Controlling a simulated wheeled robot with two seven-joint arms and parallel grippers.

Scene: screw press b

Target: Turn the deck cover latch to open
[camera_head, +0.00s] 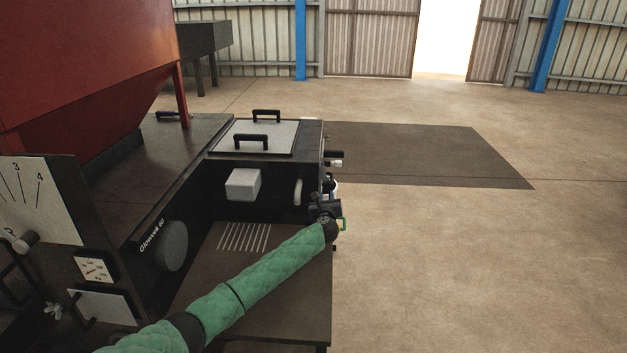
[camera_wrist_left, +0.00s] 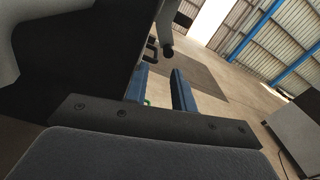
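The deck cover (camera_head: 270,126) is a pale panel with two black handles on top of the dark machine, and it lies flat. On the machine's right side, dark and pale fittings (camera_head: 333,158) stick out. I cannot tell which of them is the latch. My left gripper (camera_head: 328,204), on the green-sleeved arm, is beside that right side, below and in front of the fittings. In the left wrist view its blue fingers (camera_wrist_left: 160,85) stand apart with floor showing between them. A pale bar with a dark round end (camera_wrist_left: 168,48) and a dark loop handle (camera_wrist_left: 152,50) are beyond the fingertips. My right gripper is not in view.
The machine's front has a pale block (camera_head: 243,184), a pale handle (camera_head: 298,192) and a low dark shelf (camera_head: 285,280) under my arm. A red hopper (camera_head: 85,60) stands at left. A green loop (camera_head: 342,223) shows by my wrist. The floor at right is clear.

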